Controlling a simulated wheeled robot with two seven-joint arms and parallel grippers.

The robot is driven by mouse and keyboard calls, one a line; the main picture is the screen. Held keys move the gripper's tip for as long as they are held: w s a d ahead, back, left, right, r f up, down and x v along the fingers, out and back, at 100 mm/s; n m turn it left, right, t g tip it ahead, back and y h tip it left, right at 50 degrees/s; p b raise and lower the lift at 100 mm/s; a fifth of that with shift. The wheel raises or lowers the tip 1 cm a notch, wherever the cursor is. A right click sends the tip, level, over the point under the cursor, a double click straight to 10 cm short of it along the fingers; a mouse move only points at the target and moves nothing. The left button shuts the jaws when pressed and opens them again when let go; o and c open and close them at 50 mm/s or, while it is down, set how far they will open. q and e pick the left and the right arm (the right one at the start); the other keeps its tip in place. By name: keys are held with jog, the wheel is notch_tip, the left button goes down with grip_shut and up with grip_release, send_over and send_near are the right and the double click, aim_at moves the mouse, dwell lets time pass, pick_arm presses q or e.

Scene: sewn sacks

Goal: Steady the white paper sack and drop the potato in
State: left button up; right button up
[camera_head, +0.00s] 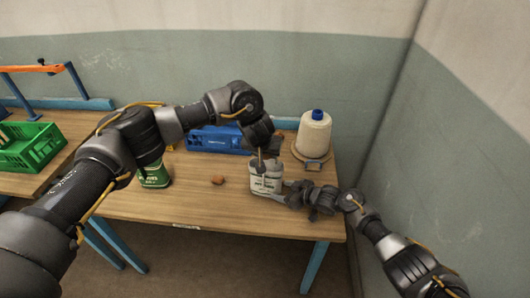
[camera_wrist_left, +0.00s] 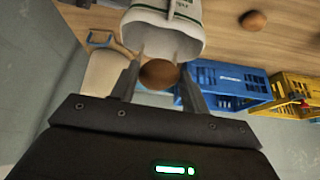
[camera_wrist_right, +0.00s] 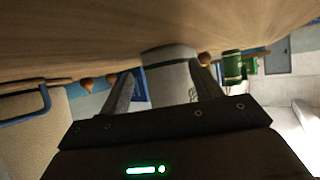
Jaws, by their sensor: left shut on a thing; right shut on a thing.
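The white paper sack (camera_head: 266,184) stands upright near the table's front right, with dark and green print. It also shows in the left wrist view (camera_wrist_left: 168,38) and between the fingers in the right wrist view (camera_wrist_right: 172,80). My right gripper (camera_head: 284,187) is shut on the sack's right side. My left gripper (camera_head: 262,158) points down just above the sack's mouth. It is shut on a brown potato (camera_wrist_left: 158,74), which lies at the sack's opening in the left wrist view; the arm mostly hides it in the head view.
Another potato (camera_head: 217,180) lies on the table left of the sack. A green sack (camera_head: 155,177) stands further left. A blue crate (camera_head: 215,139) is behind, and a large thread cone (camera_head: 314,133) stands back right. A green crate (camera_head: 30,147) sits on the left table.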

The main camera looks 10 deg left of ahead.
pick_arm(q)
jog(key=shift+f, duration=0.15)
jog(key=shift+f, duration=2.15)
jog(key=o, duration=0.9)
jog(key=v, duration=1.2)
jog(key=shift+d, duration=0.1)
